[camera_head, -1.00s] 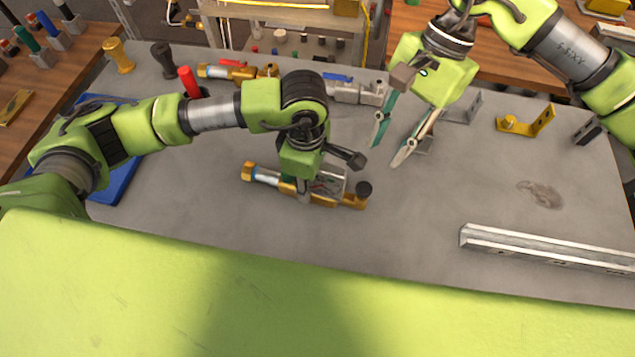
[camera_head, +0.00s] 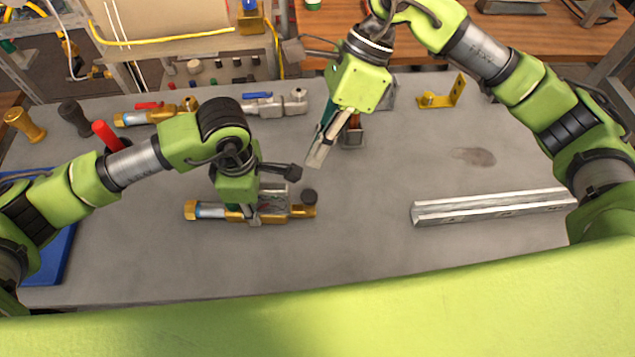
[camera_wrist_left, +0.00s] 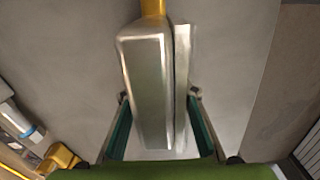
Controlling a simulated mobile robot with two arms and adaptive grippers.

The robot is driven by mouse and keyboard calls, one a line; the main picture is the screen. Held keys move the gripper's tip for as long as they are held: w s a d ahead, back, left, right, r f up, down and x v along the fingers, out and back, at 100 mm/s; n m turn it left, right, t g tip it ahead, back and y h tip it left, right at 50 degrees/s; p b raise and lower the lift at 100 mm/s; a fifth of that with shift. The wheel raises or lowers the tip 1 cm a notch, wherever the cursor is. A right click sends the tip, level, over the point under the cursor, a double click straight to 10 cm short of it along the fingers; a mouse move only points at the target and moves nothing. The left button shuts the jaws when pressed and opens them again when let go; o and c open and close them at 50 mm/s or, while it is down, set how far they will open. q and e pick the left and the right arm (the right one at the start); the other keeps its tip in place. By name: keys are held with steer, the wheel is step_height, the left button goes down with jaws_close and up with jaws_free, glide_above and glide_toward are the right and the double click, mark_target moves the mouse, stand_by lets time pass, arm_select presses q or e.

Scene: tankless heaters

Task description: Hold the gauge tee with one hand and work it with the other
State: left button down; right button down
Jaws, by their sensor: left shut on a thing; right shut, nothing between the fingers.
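The left wrist view shows the silvery block (camera_wrist_left: 150,90) between the left fingers (camera_wrist_left: 160,132). My right gripper (camera_head: 317,158) is shut and empty, above the bench up and right of the fitting, apart from it.
A red-handled valve (camera_head: 140,117) and a blue-handled valve (camera_head: 290,104) lie further back. A metal channel (camera_head: 490,208) lies at right, a yellow bracket (camera_head: 443,97) at back right, a blue tray (camera_head: 50,264) at left. The bench between fitting and channel is clear.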

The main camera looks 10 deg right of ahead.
steer(key=d+r+m+t+y, duration=0.1)
steer(key=d+m+y, duration=0.1)
steer(key=m, duration=1.5)
steer(key=s+d+r+m+t+y, duration=0.1)
steer(key=d+m, duration=0.4)
steer(key=m, duration=1.3)
steer(key=shift+s+m+t+y, duration=0.3)
steer(key=shift+t+y, duration=0.3)
steer(key=shift+t, duration=0.1)
glide_above(303, 196)
steer(key=d, duration=0.3)
step_height(303, 196, down, 7)
steer(key=shift+f, duration=2)
